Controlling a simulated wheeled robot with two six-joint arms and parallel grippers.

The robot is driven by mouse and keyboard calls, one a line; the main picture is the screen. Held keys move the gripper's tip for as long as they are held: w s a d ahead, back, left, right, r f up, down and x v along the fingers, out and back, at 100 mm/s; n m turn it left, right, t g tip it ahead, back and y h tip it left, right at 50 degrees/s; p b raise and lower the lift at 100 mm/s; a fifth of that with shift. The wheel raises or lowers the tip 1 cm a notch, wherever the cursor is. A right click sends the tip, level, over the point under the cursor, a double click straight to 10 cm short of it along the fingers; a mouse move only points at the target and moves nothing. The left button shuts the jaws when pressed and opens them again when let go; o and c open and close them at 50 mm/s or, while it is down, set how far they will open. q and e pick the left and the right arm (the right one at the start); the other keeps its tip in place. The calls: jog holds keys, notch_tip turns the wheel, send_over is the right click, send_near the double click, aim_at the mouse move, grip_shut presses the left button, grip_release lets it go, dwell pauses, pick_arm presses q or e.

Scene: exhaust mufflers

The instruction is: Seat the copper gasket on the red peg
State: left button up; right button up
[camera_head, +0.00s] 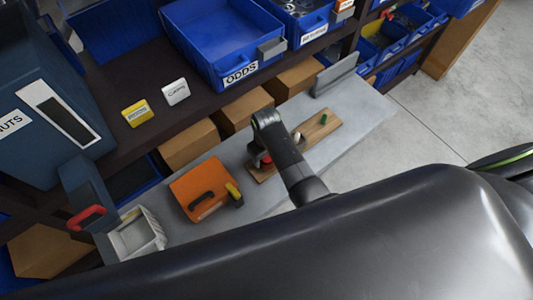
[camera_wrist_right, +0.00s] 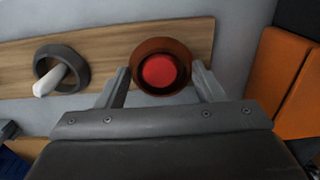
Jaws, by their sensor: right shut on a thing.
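The copper gasket (camera_wrist_right: 161,45) is a brown-copper ring between the fingertips of my right gripper (camera_wrist_right: 160,76) in the right wrist view. The gripper is shut on it. The round top of the red peg (camera_wrist_right: 159,72) shows inside the ring's hole. The ring surrounds the peg in this view, but I cannot tell how far down it sits. In the head view a bit of red peg (camera_head: 267,161) shows beside my right gripper (camera_head: 260,153), at the near end of the wooden board (camera_head: 316,134). The gasket is not clear there. My left gripper is out of view.
A dark grey ring (camera_wrist_right: 78,70) leans around a white peg (camera_wrist_right: 50,81) on the board. A green peg (camera_head: 323,118) stands at the far end. An orange case (camera_head: 200,188) and a pale tray (camera_head: 151,228) are nearby on the grey bench. Blue bins (camera_head: 213,35) stand behind.

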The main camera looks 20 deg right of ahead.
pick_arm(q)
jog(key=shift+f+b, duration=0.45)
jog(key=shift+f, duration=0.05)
pick_arm(e)
jog(key=shift+f, duration=0.8)
jog(key=o, duration=1.1)
jog(key=shift+c, duration=0.2)
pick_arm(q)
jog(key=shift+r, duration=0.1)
